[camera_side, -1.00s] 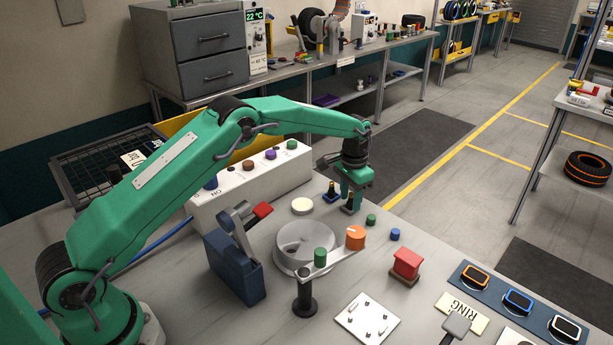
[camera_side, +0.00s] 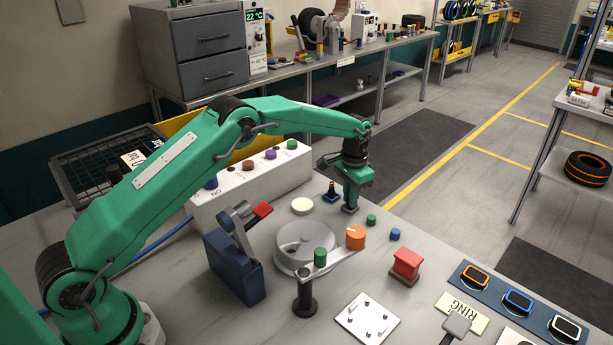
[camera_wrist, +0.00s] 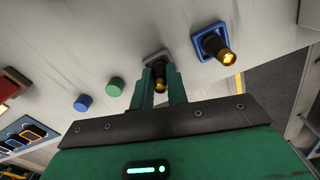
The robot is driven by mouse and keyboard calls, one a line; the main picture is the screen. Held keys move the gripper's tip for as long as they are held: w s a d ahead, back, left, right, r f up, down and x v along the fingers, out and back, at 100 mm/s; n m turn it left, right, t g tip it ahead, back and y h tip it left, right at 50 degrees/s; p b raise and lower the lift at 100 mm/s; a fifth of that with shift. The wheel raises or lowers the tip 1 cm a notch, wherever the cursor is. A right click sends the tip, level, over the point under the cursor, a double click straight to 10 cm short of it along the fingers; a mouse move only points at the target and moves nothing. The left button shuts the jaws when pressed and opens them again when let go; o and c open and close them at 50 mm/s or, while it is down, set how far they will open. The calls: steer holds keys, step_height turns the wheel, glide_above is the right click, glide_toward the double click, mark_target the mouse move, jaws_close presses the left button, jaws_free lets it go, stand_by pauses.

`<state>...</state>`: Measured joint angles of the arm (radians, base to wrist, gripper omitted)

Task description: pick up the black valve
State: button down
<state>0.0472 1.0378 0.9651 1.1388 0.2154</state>
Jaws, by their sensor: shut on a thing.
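The black valve (camera_wrist: 159,72) has a dark body, a brass tip and a dark grey square base. In the wrist view it stands between the two green fingers of my gripper (camera_wrist: 161,82), which are shut on it. In the side view my gripper (camera_side: 351,197) points down over it and hides most of it. Only its base (camera_side: 350,209) shows there, low at the table top. A second valve on a blue base (camera_wrist: 213,44) stands close by, outside the fingers; it also shows in the side view (camera_side: 331,194).
A green cap (camera_side: 371,219) and a blue cap (camera_side: 395,234) stand near my gripper. A pale disc (camera_side: 302,206) and a white control box (camera_side: 250,183) lie to the left.

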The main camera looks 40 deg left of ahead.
steer(key=shift+r, duration=0.1)
steer(key=shift+r, duration=0.5)
step_height(320, 180, up, 3)
steer(key=shift+f, duration=0.1)
steer(key=s+d+r, duration=0.6)
steer(key=d+r, duration=0.1)
steer(key=d, duration=0.2)
steer(key=shift+s+d, duration=0.25)
steer(key=shift+d, duration=0.1)
